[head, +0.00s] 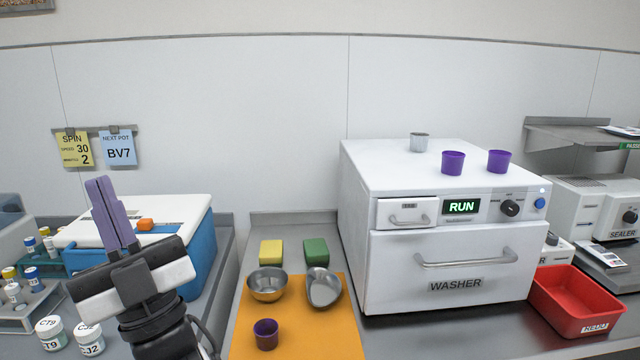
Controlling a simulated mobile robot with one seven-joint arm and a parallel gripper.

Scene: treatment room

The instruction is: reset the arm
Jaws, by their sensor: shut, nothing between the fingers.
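My gripper (112,212) is at the left of the head view, raised and pointing up. Its two purple-grey fingers are together with nothing between them. It stands in front of the blue and white cooler box (196,240) and hides part of it. My gripper touches nothing that I can make out. No other object is named by the task.
A white washer (400,280) reading RUN has purple cups (453,162) and a metal cup (419,142) on top. An orange mat (300,340) holds metal bowls (268,292) and a purple cup (266,334). Jars (90,340) stand near my arm. A red bin (560,310) is right.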

